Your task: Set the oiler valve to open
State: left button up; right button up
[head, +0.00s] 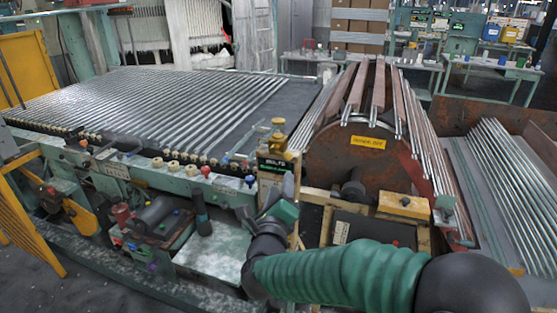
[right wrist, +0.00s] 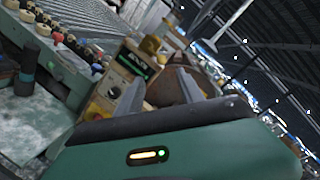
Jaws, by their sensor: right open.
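A brass-yellow fitting (head: 278,136), which looks like the oiler valve, stands on top of a pale box with a black, green-lettered label (head: 275,165). In the right wrist view the yellow fitting (right wrist: 150,45) is above the same label (right wrist: 133,64), tilted by the camera. Which way its handle is set is too small to tell. My right gripper (head: 281,191) is open and empty, just in front of and below the label box. Its two grey fingers (right wrist: 160,80) point toward the box in the right wrist view. My left gripper is out of view.
A rusty drum (head: 350,150) with a yellow sign is right of the box. A yellow block (head: 403,206) sits near my right arm. Tables stand at the back.

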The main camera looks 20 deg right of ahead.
send_near(290, 159)
jog(key=w+a, duration=0.1)
jog(key=x, duration=0.3)
jog(key=p+x, duration=0.1)
jog(key=x, duration=0.2)
jog(key=d+x, duration=0.1)
jog(key=x, duration=0.3)
jog(key=shift+s+d+p, duration=0.1)
jog(key=shift+s+p, duration=0.15)
jog(key=shift+p, duration=0.15)
jog(key=shift+w, duration=0.55)
jog(key=shift+a+r, duration=0.15)
jog(key=shift+a, duration=0.3)
jog(key=shift+c, duration=0.7)
jog(key=shift+d, duration=0.25)
jog(key=c, duration=0.7)
grip_shut()
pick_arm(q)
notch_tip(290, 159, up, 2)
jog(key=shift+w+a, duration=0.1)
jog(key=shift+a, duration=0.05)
